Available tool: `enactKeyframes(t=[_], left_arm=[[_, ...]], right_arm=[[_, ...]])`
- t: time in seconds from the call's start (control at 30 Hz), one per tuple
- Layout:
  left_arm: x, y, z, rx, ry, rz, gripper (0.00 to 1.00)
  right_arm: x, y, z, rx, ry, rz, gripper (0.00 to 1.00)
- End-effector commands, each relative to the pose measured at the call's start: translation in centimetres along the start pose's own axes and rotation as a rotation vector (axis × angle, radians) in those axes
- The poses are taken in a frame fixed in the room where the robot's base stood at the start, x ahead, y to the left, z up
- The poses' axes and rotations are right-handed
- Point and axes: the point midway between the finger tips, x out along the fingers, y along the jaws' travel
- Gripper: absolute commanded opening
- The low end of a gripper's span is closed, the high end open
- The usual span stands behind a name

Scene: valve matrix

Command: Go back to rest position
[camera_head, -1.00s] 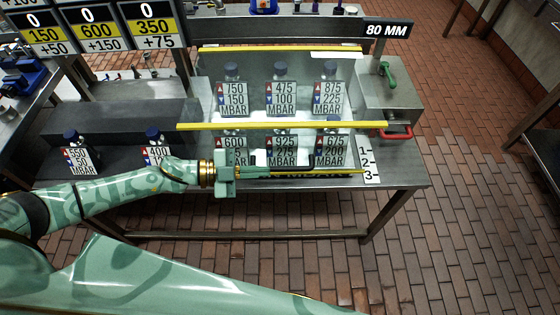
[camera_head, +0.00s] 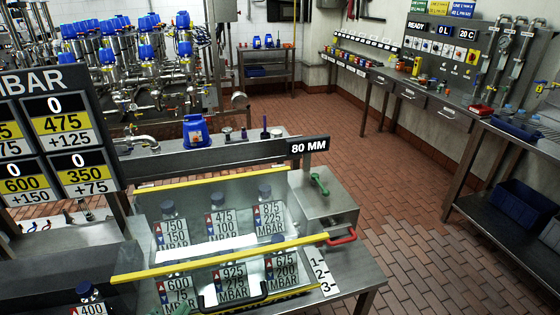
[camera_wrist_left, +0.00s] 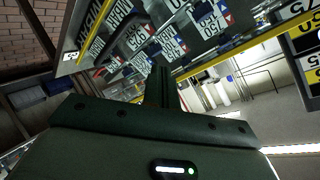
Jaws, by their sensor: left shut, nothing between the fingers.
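My left gripper (camera_wrist_left: 163,88) shows in the left wrist view as a dark green body with its fingers together and nothing between them. In the head view only a small green bit of my left arm shows at the bottom edge, near the black handle (camera_head: 233,301). In front of the fingers in the wrist view are labelled bottles, seen tilted. In the head view the bottles, such as the one tagged 475 (camera_head: 219,224), stand behind a clear cover with yellow edges (camera_head: 220,258). My right gripper is not in view.
The steel bench carries a box with a green lever (camera_head: 320,184) and a red handle (camera_head: 342,236). A number board (camera_head: 60,130) stands at left. A blue jug (camera_head: 196,131) is behind. Brick floor (camera_head: 310,120) is open beyond, with a workbench (camera_head: 440,105) along the right wall.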

Motion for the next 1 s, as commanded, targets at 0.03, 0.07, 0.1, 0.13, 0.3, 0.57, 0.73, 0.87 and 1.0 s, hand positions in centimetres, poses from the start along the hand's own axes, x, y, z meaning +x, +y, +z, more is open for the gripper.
enactKeyframes(t=[0.03,0.07,0.1,0.13,0.3,0.57,0.73,0.87,1.0], left_arm=[[-1.1,-0.3,1.3,-0.014,-0.08,-0.004,0.0],[-1.7,-0.5,2.1,-0.017,-0.127,-0.005,0.0],[-2.5,-0.8,3.2,-0.02,-0.188,-0.006,0.0],[-3.2,-0.8,4.0,-0.022,-0.232,-0.002,0.0],[-7.2,-1.4,8.1,-0.025,-0.465,0.02,0.0],[-7.8,2.0,13.0,-0.033,-0.63,0.111,0.0],[-4.8,7.2,16.0,-0.068,-0.634,0.193,0.0],[-2.9,12.3,19.1,-0.109,-0.644,0.266,0.0],[-1.5,19.6,24.0,-0.18,-0.67,0.361,0.0]], right_arm=[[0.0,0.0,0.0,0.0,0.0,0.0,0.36],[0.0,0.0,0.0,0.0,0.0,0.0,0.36],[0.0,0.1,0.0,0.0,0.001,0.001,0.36],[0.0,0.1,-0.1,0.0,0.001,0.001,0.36],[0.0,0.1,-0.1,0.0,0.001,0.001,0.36],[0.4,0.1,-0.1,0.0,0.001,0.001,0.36],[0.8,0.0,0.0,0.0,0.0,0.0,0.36],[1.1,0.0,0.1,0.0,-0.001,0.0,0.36],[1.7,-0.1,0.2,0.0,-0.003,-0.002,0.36]])
